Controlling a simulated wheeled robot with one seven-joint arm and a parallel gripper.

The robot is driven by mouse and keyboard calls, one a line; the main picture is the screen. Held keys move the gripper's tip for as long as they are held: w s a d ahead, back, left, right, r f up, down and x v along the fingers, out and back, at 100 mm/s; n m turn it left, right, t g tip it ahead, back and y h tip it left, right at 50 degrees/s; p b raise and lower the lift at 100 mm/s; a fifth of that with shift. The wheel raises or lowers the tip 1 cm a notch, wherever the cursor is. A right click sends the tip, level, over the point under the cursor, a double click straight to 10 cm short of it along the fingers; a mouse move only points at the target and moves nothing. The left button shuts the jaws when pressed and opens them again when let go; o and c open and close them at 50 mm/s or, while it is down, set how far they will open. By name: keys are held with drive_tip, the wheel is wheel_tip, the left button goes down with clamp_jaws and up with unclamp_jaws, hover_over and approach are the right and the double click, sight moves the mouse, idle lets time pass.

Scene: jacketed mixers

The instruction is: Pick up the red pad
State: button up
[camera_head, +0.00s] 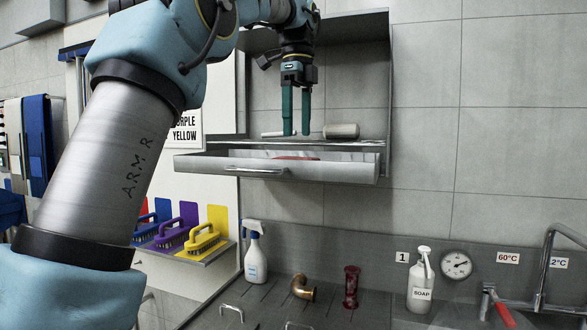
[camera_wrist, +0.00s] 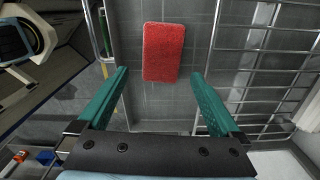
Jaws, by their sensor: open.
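The red pad (camera_wrist: 163,52) lies flat on the grey bottom of an open drawer, seen from above in the wrist view. In the head view only a thin red strip of the pad (camera_head: 296,158) shows above the drawer's front (camera_head: 275,168); the rest is hidden. My gripper (camera_head: 296,133) points down above the drawer, with its two green fingers apart and nothing between them. In the wrist view my gripper (camera_wrist: 160,74) has one finger on each side of the pad's line, and the pad appears just beyond the fingertips, not touched.
Below are a spray bottle (camera_head: 255,252), a brass elbow (camera_head: 303,288), a red fitting (camera_head: 351,287) and a soap bottle (camera_head: 421,282).

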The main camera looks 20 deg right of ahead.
sight(295, 158)
drive_tip(key=shift+w+a+f+p, duration=0.1)
drive_tip(key=shift+f+p, duration=0.1)
drive_tip(key=shift+f, duration=0.95)
drive_tip(key=shift+w+d+f+p, duration=0.1)
drive_tip(key=shift+f+p, duration=0.1)
drive_tip(key=shift+f, duration=0.95)
drive_tip(key=shift+w+a+f+p, duration=0.1)
drive_tip(key=shift+f+p, duration=0.1)
drive_tip(key=shift+f, duration=0.95)
drive_tip(key=c, duration=1.2)
